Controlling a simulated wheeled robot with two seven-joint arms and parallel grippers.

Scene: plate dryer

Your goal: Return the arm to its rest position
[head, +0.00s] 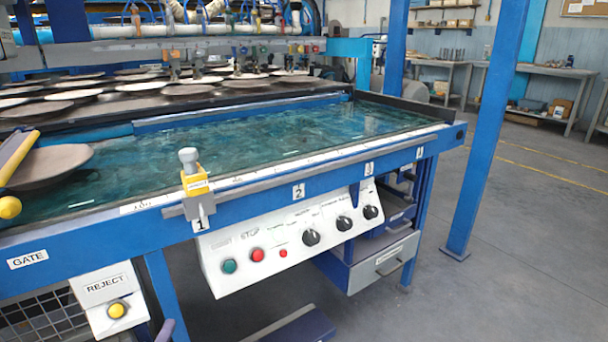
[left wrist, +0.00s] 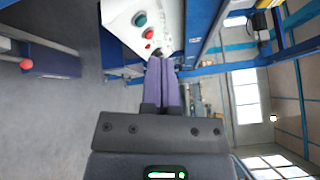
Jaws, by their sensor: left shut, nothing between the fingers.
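My left gripper (left wrist: 161,66) has its two purple fingers pressed together with nothing between them in the left wrist view. In the head view only a purple tip of the left gripper (head: 165,330) shows at the bottom edge, just right of the reject box (head: 109,299). It is low in front of the blue machine frame (head: 256,194), apart from the control panel (head: 221,254) with its green and red buttons. The rest of the left arm is out of the head view. My right gripper is in neither view.
The plate dryer's wet blue-green bed (head: 270,140) lies behind the frame. A brown plate (head: 48,167) sits at its left, beside a yellow bar (head: 18,158). A yellow-and-grey clamp (head: 195,185) stands on the front rail. Grey floor (head: 500,270) is clear at the right.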

